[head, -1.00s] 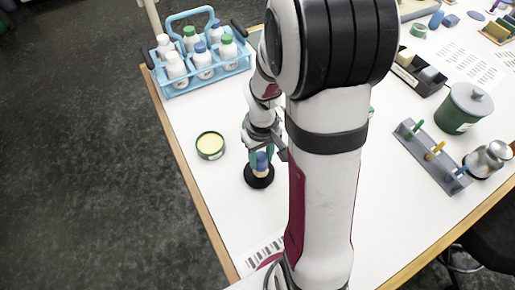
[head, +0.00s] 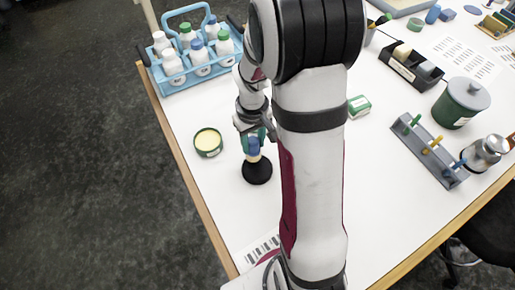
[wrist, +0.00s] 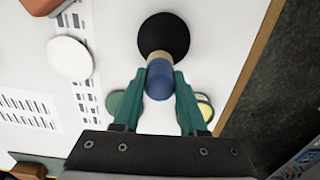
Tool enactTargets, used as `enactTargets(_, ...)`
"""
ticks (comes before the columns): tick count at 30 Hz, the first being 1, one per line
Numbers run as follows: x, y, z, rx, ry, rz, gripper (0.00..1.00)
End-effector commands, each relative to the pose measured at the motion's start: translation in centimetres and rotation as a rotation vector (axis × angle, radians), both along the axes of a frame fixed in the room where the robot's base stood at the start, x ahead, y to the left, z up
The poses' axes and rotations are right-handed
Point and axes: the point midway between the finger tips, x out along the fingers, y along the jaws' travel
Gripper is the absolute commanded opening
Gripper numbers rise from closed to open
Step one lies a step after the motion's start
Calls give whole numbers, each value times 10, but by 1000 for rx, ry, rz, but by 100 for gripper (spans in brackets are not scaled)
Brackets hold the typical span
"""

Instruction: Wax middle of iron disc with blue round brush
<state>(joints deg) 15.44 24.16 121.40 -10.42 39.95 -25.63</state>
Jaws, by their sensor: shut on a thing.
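My gripper (wrist: 160,93) has green fingers, shut on the blue round brush (wrist: 159,79). The brush has a blue handle and a tan lower part, and it also shows in the head view (head: 252,147). The black round iron disc (head: 257,171) lies on the table; in the wrist view (wrist: 163,35) it is just beyond the brush. The brush's tan end overlaps the disc's edge nearest my gripper in the wrist view, off its middle. I cannot tell whether it touches. An open green tin of yellow wax (head: 208,142) stands left of the disc.
A light-blue bottle carrier (head: 203,66) stands at the back left. A green-and-white box (head: 359,106), a grey peg rack (head: 430,152) and a green canister (head: 460,103) stand right of my arm. In the wrist view, a white disc (wrist: 69,57) lies left of the black disc.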

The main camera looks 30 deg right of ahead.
Motion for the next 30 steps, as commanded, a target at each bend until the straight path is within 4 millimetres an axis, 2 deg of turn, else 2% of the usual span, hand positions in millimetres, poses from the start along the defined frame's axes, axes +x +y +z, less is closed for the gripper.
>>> enactTargets(3, 6, -1, 5, -1, -2, 0, 0)
enactTargets(4, 5, 0, -6, 2, 8, 1, 0)
enactTargets(6, 7, -1, 5, -1, -2, 1, 0)
enactTargets(24, 6, -1, 59, -1, -2, 1, 0)
enactTargets(30, 6, -1, 65, 0, 0, 0, 0)
